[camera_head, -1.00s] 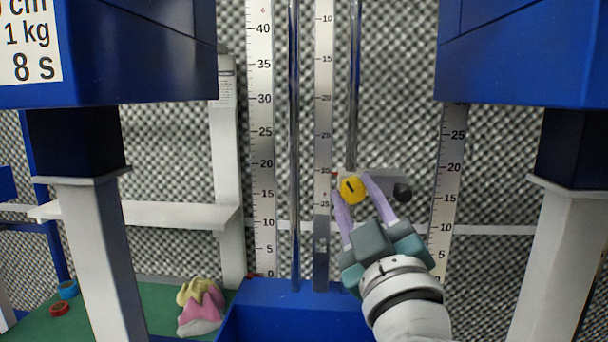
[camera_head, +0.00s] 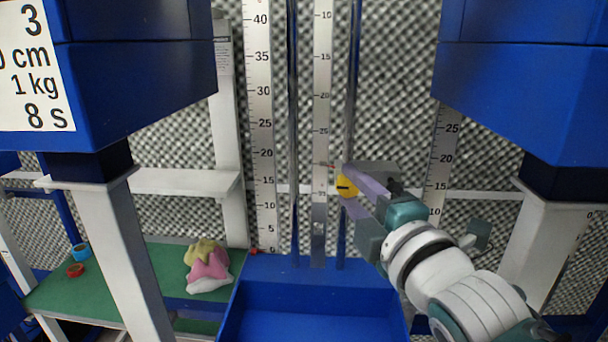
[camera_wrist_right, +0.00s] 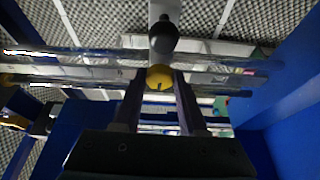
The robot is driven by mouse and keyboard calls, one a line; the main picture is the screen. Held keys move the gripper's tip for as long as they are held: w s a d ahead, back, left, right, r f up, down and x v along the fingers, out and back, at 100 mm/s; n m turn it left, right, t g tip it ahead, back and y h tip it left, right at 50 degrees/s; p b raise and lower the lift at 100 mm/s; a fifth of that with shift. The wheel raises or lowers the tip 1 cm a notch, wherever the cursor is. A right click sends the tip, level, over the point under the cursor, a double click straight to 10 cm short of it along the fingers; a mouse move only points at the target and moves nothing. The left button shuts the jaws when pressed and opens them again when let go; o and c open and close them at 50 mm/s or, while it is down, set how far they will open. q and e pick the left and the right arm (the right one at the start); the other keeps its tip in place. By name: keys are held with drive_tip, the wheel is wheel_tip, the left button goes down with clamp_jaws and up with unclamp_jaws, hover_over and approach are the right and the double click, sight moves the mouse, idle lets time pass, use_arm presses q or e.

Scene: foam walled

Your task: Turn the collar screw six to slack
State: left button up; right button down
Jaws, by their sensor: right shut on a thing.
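The collar screw is a yellow knob (camera_head: 346,186) with a dark mark, on a grey collar (camera_head: 372,168) at the right-hand vertical rod. The mark lies close to level in the head view. My right gripper (camera_head: 354,190) comes in from the lower right with its two purple fingers shut on the knob, one above and one below. In the right wrist view the knob (camera_wrist_right: 159,77) sits between the fingertips, with a dark round knob (camera_wrist_right: 164,36) beyond it. The fingers partly hide the collar. My left gripper is not in view.
Upright rulers (camera_head: 262,130) stand beside the rods. A blue tray (camera_head: 310,268) lies below them. Blue-topped posts (camera_head: 130,90) flank the space on both sides. A soft pink and yellow thing (camera_head: 208,268) and two tape rolls sit on the green table (camera_head: 140,258) at left.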

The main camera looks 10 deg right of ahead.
drive_tip(key=n+p, duration=0.1)
drive_tip(key=n+g+p, duration=0.1)
drive_tip(key=n, duration=0.1)
drive_tip(key=n+g+p, duration=0.1)
drive_tip(key=shift+r+n+h, duration=0.35)
drive_tip(key=shift+n+h, duration=0.05)
drive_tip(key=n+g+h+p, duration=0.1)
drive_tip(key=n, duration=0.1)
drive_tip(key=n+p, duration=0.2)
drive_tip(key=shift+a+r+g+h, duration=0.1)
drive_tip(key=shift+a+g+h, duration=0.05)
drive_tip(key=shift+g+h, duration=0.25)
drive_tip(key=shift+a+n+g+h+p, duration=0.1)
drive_tip(key=shift+n+g+h+p, duration=0.3)
drive_tip(key=shift+n+h+p, duration=0.55)
drive_tip(key=n+p, duration=0.1)
drive_tip(key=n, duration=0.1)
drive_tip(key=shift+w+a+n+h, duration=0.1)
drive_tip(key=shift+n+h, duration=0.25)
drive_tip(key=shift+g+h, duration=0.3)
drive_tip(key=shift+n, duration=0.3)
drive_tip(key=shift+c, duration=2.3)
unclamp_jaws()
